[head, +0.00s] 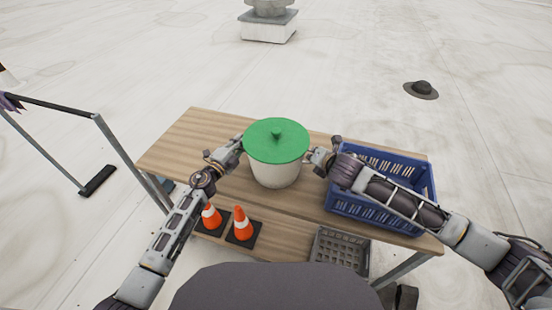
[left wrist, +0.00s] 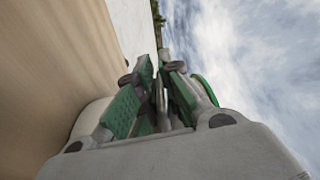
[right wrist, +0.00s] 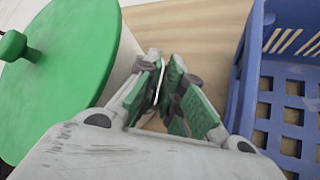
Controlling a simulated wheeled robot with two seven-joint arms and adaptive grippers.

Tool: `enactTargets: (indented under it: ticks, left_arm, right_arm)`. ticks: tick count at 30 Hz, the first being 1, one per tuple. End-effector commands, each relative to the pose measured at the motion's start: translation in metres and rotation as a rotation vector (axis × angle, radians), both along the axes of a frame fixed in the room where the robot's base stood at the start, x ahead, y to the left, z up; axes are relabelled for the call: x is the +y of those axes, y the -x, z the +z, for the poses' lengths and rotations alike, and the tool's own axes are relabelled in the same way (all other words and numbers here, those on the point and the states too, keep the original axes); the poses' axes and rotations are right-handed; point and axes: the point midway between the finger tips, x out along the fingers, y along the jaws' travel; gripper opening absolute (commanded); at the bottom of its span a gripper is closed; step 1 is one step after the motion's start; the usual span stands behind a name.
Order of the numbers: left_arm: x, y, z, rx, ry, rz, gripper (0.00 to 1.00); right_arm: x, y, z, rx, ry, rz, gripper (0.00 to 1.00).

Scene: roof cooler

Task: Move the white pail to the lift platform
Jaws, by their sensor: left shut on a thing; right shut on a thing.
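The white pail (head: 275,174) with a green lid (head: 270,136) is upright at the middle of the wooden table (head: 190,135). I cannot tell whether its base touches the wood. My left gripper (head: 238,143) is at the pail's left side and my right gripper (head: 314,156) at its right side, both shut on it. In the left wrist view the fingers (left wrist: 152,95) are close together beside the pail (left wrist: 92,117). In the right wrist view the fingers (right wrist: 166,88) are beside the lid (right wrist: 60,75). The exact grip points are hidden. I cannot make out a lift platform.
A blue crate (head: 415,172) stands on the table right of the pail, close to my right gripper. Two orange cones (head: 240,224) and a grey crate (head: 340,249) are on a lower shelf. A metal frame (head: 60,105) stands at left. The roof behind is mostly clear.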

Motion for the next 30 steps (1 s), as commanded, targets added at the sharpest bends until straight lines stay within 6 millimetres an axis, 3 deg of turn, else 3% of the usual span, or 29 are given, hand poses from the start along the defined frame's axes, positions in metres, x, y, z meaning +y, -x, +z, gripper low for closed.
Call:
enactTargets:
  ticks: [11,30]
  left_arm:
    - [0.000,0.000,0.002,0.000,0.001,0.000,0.00]
    - [0.000,-0.001,0.027,-0.002,0.001,0.001,0.00]
  right_arm:
    - [0.000,0.001,0.002,0.001,0.002,0.003,0.00]
    - [0.001,0.001,0.025,0.001,0.000,0.004,0.00]
